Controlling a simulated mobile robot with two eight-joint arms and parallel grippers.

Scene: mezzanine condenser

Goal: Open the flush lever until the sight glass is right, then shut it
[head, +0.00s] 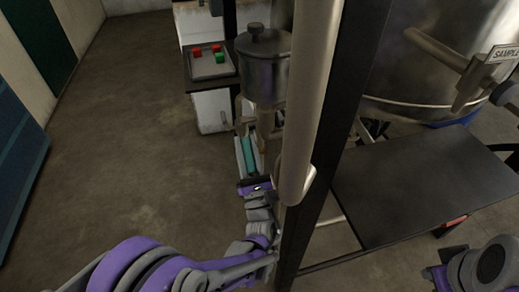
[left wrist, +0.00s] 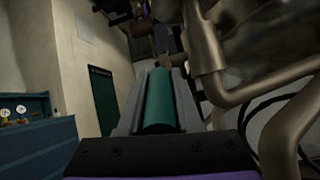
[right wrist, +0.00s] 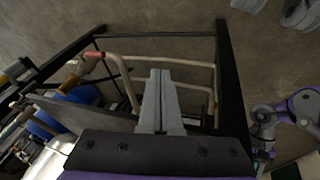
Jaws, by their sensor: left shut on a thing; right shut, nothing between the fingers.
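My left gripper (head: 248,155) is shut on a teal cylindrical grip, which looks like the handle of the flush lever. The grip (left wrist: 159,105) lies lengthwise between the two grey fingers in the left wrist view. In the head view it sits below a lidded metal pot (head: 264,65), just left of a thick steel pipe. The pipe and a dark post hide what lies to the right of the grip. I cannot make out the sight glass in any view. My right gripper (right wrist: 162,85) is shut and empty, above an open dark frame.
A thick steel pipe (head: 311,90) and a dark post (head: 345,130) stand close by my left arm. A dark table (head: 430,185) and a large steel tank (head: 425,60) are at right. A box with red and green buttons (head: 211,64) stands behind. Floor at left is clear.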

